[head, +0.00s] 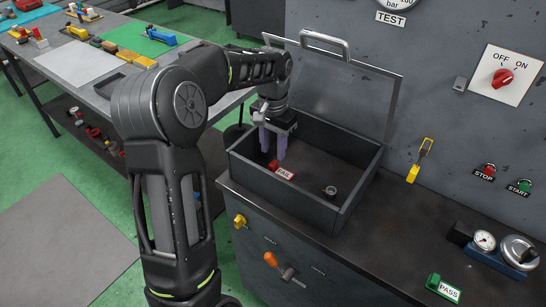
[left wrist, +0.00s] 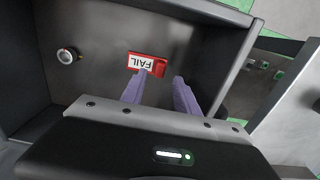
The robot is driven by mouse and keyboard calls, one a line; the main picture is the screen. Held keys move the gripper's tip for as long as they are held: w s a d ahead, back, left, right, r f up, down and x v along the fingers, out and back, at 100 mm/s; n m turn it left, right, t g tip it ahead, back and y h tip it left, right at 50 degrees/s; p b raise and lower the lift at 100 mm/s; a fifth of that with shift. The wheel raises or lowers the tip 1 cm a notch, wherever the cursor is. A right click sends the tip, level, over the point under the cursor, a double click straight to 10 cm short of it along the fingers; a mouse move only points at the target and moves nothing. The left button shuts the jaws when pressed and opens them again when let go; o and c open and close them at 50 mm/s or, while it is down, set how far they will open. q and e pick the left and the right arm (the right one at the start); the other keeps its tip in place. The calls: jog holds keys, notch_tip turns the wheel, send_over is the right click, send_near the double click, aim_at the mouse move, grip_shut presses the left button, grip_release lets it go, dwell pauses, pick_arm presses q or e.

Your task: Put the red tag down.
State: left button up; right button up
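The red tag (head: 284,173) with a white FAIL label lies in the dark open box (head: 345,203), on its floor as far as I can tell. It also shows in the left wrist view (left wrist: 147,65). My left gripper (head: 273,158) reaches down into the box with its purple fingers apart. The fingertips are close to the red end of the tag; in the left wrist view the gripper (left wrist: 159,76) shows a clear gap between them. Whether a fingertip touches the tag cannot be told. My right gripper is not in view.
The box lid (head: 340,85) stands open behind my left gripper. A small round gauge (head: 330,191) sits in the box. A green PASS tag (head: 443,288) and a blue-based gauge device (head: 500,250) are on the dark bench (head: 390,235) to the right. Bench space between is clear.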

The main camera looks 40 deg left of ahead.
aim_at(273, 163)
pick_arm(q)
notch_tip(273, 163, up, 8)
jog(key=shift+f, duration=0.25)
dwell(0.8)
